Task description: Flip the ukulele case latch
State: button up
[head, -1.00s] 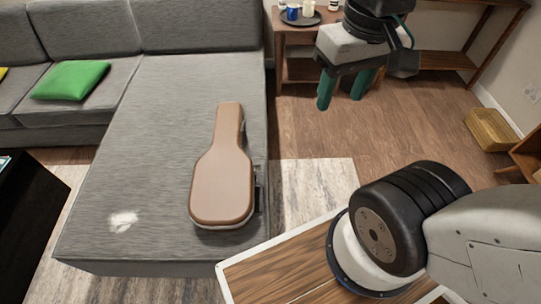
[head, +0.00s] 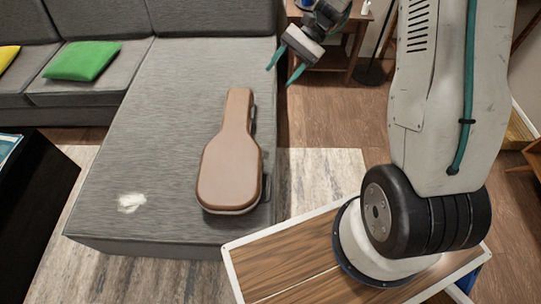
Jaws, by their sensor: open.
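The brown ukulele case (head: 230,165) lies closed on the grey chaise of the sofa, with its neck pointing away from me. Dark fittings show along its right side, but the latch is too small to make out clearly. My gripper (head: 284,72) has green fingers, spread apart and empty. In the picture it is up and to the right of the case's neck end, near the chaise's right edge, apart from the case.
The grey chaise (head: 165,110) has free room left of the case, with a white patch (head: 131,202) near its front. A green cushion (head: 84,60) lies on the sofa. A dark table (head: 40,190) stands at left. A wooden side table (head: 335,55) stands behind my gripper.

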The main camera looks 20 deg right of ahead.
jog(key=w+d+f+m+t+y, duration=0.1)
jog(key=w+f+m+y, duration=0.1)
jog(key=f, duration=0.4)
jog(key=w+d+f+m+y, duration=0.1)
jog(key=w+f+m, duration=0.1)
jog(key=f, duration=0.4)
jog(key=s+d+f+m+t+y, duration=0.15)
jog(key=f+m+t, duration=0.35)
jog(key=f, duration=1.1)
jog(key=s+d+f+m+t+y, duration=0.15)
jog(key=f+m+t, duration=0.35)
jog(key=f, duration=1.1)
jog(key=x, duration=0.5)
jog(key=s+x, duration=0.1)
jog(key=x, duration=0.1)
jog(key=shift+a, duration=0.5)
grip_shut()
jog(key=shift+d, duration=0.1)
